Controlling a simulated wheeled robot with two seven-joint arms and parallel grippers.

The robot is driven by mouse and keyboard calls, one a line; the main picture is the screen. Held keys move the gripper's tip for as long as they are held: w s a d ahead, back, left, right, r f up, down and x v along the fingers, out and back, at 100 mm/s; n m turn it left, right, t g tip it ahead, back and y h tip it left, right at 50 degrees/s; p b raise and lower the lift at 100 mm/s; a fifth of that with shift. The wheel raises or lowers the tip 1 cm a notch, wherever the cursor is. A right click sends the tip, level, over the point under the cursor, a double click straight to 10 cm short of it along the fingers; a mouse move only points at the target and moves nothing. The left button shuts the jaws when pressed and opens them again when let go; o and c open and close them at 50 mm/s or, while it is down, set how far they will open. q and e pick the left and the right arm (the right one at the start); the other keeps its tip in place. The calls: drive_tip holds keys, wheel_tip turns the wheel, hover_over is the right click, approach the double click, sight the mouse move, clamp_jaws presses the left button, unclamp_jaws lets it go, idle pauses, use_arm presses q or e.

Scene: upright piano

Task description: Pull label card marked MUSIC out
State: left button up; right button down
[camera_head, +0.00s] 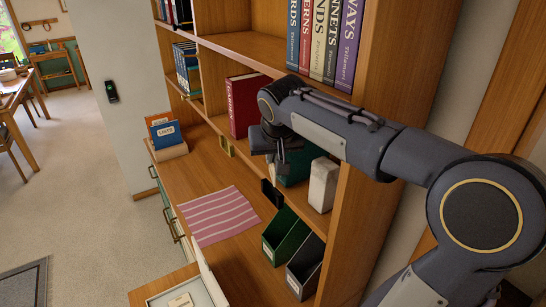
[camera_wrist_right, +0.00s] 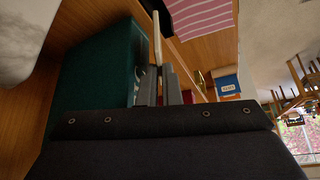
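My right gripper (camera_head: 282,165) reaches in from the right, in front of the lower shelf. In the right wrist view its two fingers (camera_wrist_right: 161,86) are close together, with a thin pale card (camera_wrist_right: 157,40) seen almost edge-on between their tips. No lettering on the card is readable, so I cannot confirm that it says MUSIC. A small dark label holder (camera_head: 272,193) sits on the shelf edge just below the gripper in the head view. A brass-coloured label holder (camera_head: 227,146) is farther left on the same edge. My left gripper is not in view.
A teal box (camera_wrist_right: 100,78) stands close beside the fingers, and a white block (camera_head: 323,184) is at the shelf's right. A red book (camera_head: 243,104) stands farther left. Below are a striped pink cloth (camera_head: 218,214), a green file box (camera_head: 286,236) and a dark one (camera_head: 305,266).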

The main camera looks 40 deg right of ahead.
drive_tip(key=shift+r, duration=3.55)
